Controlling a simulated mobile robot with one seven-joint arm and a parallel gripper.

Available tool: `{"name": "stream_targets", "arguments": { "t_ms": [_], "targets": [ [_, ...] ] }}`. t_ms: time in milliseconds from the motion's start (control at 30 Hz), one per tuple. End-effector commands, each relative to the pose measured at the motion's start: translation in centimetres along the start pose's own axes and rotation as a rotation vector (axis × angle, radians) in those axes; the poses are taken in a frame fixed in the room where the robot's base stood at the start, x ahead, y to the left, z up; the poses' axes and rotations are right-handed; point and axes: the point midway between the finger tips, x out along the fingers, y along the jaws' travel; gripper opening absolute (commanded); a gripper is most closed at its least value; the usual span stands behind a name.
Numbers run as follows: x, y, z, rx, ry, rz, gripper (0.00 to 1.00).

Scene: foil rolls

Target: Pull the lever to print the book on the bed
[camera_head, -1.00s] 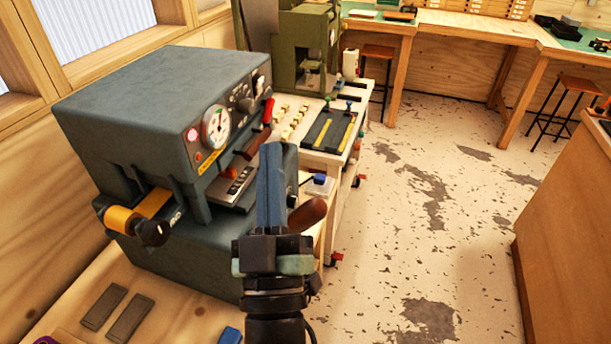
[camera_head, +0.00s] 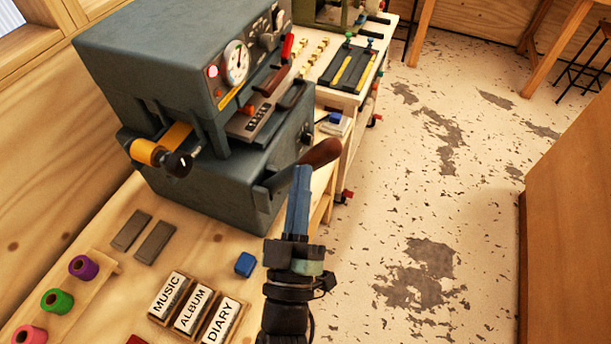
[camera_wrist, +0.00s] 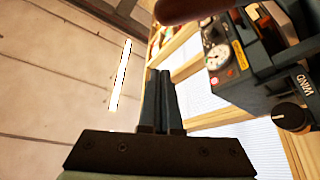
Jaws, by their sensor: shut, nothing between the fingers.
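A blue-grey press machine (camera_head: 205,165) stands on the wooden bench with a gauge on its front. A dark lever arm with a long brown handle (camera_head: 321,153) sticks out at its lower right. The handle also shows at the top of the wrist view (camera_wrist: 185,8). The bed (camera_head: 250,122) under the press head carries a dark piece with small light marks; I cannot tell if it is the book. My gripper (camera_head: 302,172) is shut and empty, its blue-grey fingers pointing up just below the handle in the head view. Contact cannot be told.
Three labelled blocks (camera_head: 192,308) and a small blue cube (camera_head: 245,264) lie on the bench near my arm. Coloured rolls (camera_head: 58,301) stand at the left. A red-tipped lever (camera_head: 287,48) is higher on the machine. The floor at right is open up to a wooden cabinet (camera_head: 566,220).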

Motion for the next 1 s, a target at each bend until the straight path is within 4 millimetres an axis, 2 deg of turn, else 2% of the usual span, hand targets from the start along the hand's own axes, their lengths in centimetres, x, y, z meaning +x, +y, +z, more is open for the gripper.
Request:
{"name": "stream_targets", "arguments": {
  "t_ms": [100, 400, 467, 633, 1000],
  "targets": [
    [2.6, 0.2, -0.4, -0.001, 0.002, 0.001, 0.0],
    [8.3, 0.1, -0.3, 0.0, 0.002, 0.001, 0.0],
    [7.3, -0.2, 1.4, -0.002, -0.004, -0.003, 0.0],
    [6.7, -0.1, 3.0, -0.001, -0.002, -0.001, 0.0],
    [6.4, 0.0, 3.8, 0.0, 0.0, -0.001, 0.0]
  ]
}}
